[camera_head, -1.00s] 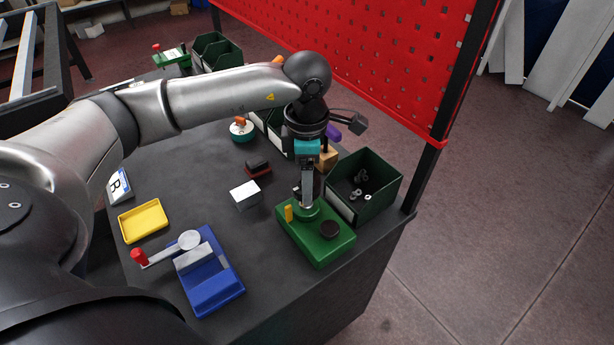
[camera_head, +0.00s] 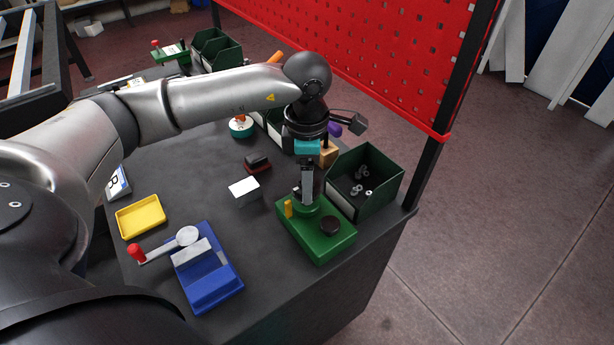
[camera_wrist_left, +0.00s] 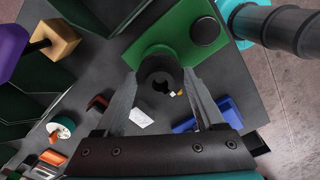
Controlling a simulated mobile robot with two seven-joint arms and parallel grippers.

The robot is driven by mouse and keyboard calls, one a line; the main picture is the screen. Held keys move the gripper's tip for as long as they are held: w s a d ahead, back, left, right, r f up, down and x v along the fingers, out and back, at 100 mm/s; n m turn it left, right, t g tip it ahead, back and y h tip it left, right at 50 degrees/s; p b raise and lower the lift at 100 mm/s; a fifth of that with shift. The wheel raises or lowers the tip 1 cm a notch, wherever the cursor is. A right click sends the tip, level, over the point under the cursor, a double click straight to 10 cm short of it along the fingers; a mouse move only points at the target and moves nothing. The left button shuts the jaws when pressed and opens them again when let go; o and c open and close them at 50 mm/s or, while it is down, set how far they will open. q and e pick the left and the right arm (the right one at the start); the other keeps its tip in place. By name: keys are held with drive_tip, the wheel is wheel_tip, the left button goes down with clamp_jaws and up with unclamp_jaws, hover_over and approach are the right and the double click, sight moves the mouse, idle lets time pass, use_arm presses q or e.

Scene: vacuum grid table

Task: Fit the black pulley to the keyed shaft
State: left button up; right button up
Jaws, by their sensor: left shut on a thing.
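The black pulley (camera_wrist_left: 160,73) sits between the fingers of my left gripper (camera_wrist_left: 160,88), which is shut on it. In the head view the left gripper (camera_head: 306,196) points down over the far-left part of the green fixture (camera_head: 322,246), close above a round green boss. The fingers largely hide the pulley there. The keyed shaft is not clearly visible, and I cannot tell whether the pulley touches it. A yellow post (camera_head: 288,209) stands beside the boss. My right gripper is not in view.
A black round piece (camera_head: 330,225) lies on the fixture's near part. A dark green bin (camera_head: 385,197) with small parts stands close at the right. A white box (camera_head: 244,190), blue fixture (camera_head: 213,285) and yellow tray (camera_head: 141,217) are to the left. The red perforated panel (camera_head: 365,60) rises behind.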

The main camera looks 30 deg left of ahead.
use_arm(q)
drive_tip(key=shift+f+b, duration=1)
drive_tip(key=shift+f, duration=0.2)
idle(0.4)
idle(0.4)
drive_tip(key=o, duration=1.5)
wheel_tip(320, 180, up, 15)
drive_tip(key=shift+r+p, duration=0.15)
drive_tip(key=shift+p, duration=0.45)
